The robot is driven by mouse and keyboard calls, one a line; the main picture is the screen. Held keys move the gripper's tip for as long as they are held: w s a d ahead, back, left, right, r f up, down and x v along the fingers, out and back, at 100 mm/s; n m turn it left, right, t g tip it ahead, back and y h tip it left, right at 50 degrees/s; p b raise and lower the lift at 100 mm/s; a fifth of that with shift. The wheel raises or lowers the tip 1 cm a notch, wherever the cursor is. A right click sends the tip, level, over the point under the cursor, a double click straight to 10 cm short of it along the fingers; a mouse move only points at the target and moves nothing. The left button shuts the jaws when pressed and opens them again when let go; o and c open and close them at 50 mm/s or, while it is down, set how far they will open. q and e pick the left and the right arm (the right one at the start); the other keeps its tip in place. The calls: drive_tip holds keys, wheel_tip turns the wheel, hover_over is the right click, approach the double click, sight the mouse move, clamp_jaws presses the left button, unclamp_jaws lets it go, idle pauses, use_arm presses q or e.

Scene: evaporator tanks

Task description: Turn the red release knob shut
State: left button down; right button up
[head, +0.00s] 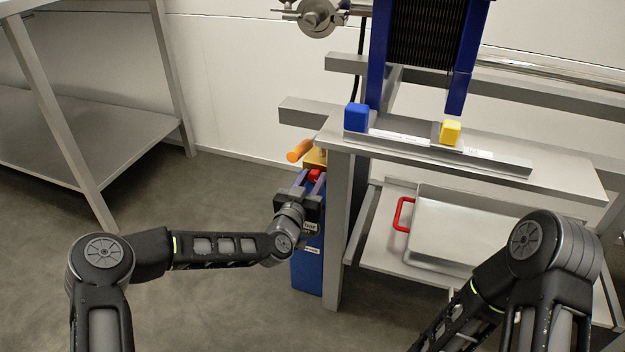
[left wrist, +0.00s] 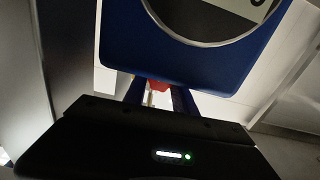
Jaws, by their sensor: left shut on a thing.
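The red release knob (head: 314,175) is on the top of the blue tank (head: 307,270), beside the table leg. Part of the knob also shows in the left wrist view (left wrist: 158,85), between the fingers. My left gripper (head: 312,180) reaches it from the front and is shut on it. The fingers and the wrist hide part of the knob and its mount. An orange handle (head: 300,150) and a brass-coloured fitting (head: 315,158) are just behind the knob. My right arm is at the lower right of the head view, but its gripper is not visible.
A grey table (head: 560,178) stands right of the tank, with a blue block (head: 356,117) and a yellow block (head: 450,132) on its rail. A metal tray (head: 470,225) with a red handle (head: 402,213) is on the shelf below. Open floor lies to the left.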

use_arm(q)
drive_tip(key=n, duration=0.3)
drive_tip(key=shift+a+n, duration=0.1)
drive_tip(key=shift+n, duration=0.3)
drive_tip(key=c, duration=1)
unclamp_jaws()
drive_tip(key=shift+c, duration=0.2)
drive_tip(key=shift+s+a, duration=0.15)
drive_tip(key=shift+s, duration=0.3)
drive_tip(key=p+v, duration=0.1)
drive_tip(key=v, duration=0.5)
drive_tip(key=shift+s+p, duration=0.4)
